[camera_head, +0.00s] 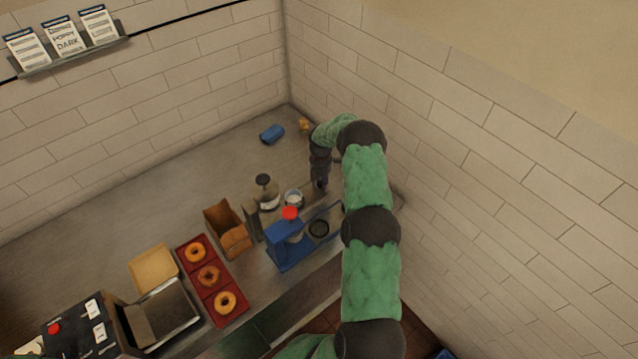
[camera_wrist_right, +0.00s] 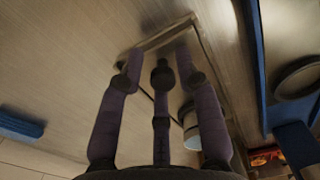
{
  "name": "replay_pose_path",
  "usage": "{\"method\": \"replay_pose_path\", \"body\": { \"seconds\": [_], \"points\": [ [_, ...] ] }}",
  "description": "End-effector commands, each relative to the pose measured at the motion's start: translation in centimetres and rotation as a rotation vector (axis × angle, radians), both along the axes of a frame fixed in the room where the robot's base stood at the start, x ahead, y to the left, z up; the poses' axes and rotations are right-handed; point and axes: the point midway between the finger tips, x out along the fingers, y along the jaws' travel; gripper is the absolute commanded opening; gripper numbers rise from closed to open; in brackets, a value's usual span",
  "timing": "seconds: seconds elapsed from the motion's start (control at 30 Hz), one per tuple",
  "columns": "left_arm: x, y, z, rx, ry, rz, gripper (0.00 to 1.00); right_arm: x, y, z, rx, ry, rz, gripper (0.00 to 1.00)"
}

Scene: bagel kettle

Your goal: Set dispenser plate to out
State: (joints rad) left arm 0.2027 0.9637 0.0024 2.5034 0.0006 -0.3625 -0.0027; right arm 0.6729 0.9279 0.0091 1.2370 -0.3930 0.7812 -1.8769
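The blue dispenser (camera_head: 284,247) with a red knob (camera_head: 290,213) stands near the counter's front edge. A dark ring (camera_head: 318,228) lies at its right side; the ring (camera_wrist_right: 300,78) and a blue edge (camera_wrist_right: 254,65) also show at the right of the right wrist view. I cannot tell which part is the dispenser plate or its position. My right gripper (camera_head: 319,182) points down behind the dispenser, apart from it. Its fingers (camera_wrist_right: 160,72) are spread and empty over a thin metal frame on the counter. My left gripper is not in view.
A white cup (camera_head: 293,198) and a glass kettle with a dark lid (camera_head: 264,183) stand just left of my right gripper. A cardboard box (camera_head: 229,231) and a red tray (camera_head: 222,289) with bagels lie further left. The back counter is mostly clear around a blue item (camera_head: 272,134).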

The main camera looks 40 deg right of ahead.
Motion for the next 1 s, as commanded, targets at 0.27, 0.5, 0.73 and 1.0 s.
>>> {"method": "replay_pose_path", "body": {
  "seconds": [0.27,0.5,0.73,1.0],
  "points": [
    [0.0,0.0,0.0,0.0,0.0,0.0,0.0,0.0,0.1,0.0,0.002,0.0,0.0,0.45],
    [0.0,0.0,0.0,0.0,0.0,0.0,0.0,0.1,0.1,1.5,0.001,0.0,0.0,0.45],
    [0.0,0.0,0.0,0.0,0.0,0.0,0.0,0.1,0.0,5.9,0.0,-0.003,0.001,0.45],
    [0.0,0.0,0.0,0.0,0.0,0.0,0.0,0.0,0.0,10.4,0.001,-0.001,0.0,0.45]
  ]
}}
